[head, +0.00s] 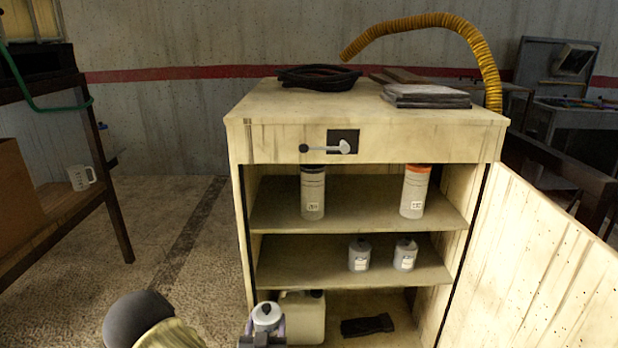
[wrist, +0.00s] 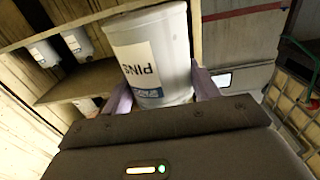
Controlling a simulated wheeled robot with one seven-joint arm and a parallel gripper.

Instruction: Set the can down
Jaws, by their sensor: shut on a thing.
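My gripper (head: 263,335) is shut on a light grey can (head: 266,316) with a dark cap, low in front of the open cabinet. The cream cabinet (head: 262,128) stands ahead. Its lower shelf (head: 300,270) bears two similar small cans, a left one (head: 359,255) and a right one (head: 405,254), with bare shelf to their left.
The upper shelf (head: 360,213) bears two taller canisters, one dark-capped (head: 312,193) and one orange-capped (head: 415,191). A pale jug (head: 303,315) and a black item (head: 367,325) lie at the bottom. The cabinet door (head: 545,270) stands open at right. Floor at left is clear.

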